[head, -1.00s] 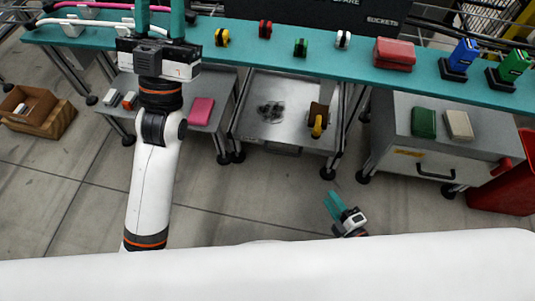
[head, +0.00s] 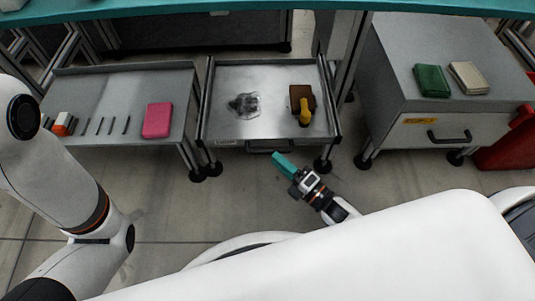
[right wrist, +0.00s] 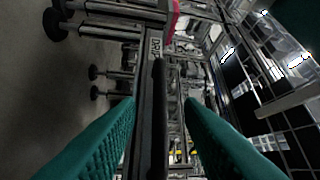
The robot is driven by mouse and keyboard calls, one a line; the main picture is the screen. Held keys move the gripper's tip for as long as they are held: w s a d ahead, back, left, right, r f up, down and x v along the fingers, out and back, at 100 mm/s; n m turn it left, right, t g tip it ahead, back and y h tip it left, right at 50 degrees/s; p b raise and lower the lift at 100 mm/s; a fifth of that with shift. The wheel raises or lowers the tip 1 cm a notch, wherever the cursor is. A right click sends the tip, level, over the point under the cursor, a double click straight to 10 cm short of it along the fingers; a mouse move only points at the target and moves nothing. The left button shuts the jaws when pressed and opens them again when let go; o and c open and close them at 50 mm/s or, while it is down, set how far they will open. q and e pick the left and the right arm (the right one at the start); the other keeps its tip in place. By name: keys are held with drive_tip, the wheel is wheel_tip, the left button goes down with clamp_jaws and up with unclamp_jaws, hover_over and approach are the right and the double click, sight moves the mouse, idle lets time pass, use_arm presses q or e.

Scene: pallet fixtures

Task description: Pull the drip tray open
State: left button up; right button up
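The drip tray (head: 280,76) is a shallow grey metal tray in the middle of the head view, with a dark wet patch on its floor. A pale label (head: 228,142) and a dark handle (head: 265,146) show on its front. My right gripper (head: 282,162) is just in front of that edge, its teal fingers pointing at it. In the right wrist view, my right gripper (right wrist: 160,108) is open, with a dark handle bar (right wrist: 159,90) running between its fingers. I cannot tell whether they touch it. My left gripper is out of view; only its arm shows.
A brown block with a yellow item (head: 304,108) sits in the tray. A side shelf (head: 95,90) at left holds a pink box (head: 158,120). A grey cabinet (head: 440,60) with a handled drawer stands right, beside a red bin (head: 510,145). Floor in front is clear.

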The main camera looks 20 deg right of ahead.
sight(268, 150)
drive_tip(key=b+x, duration=0.1)
drive_tip(key=x, duration=0.4)
drive_tip(key=shift+b, duration=0.4)
clamp_jaws()
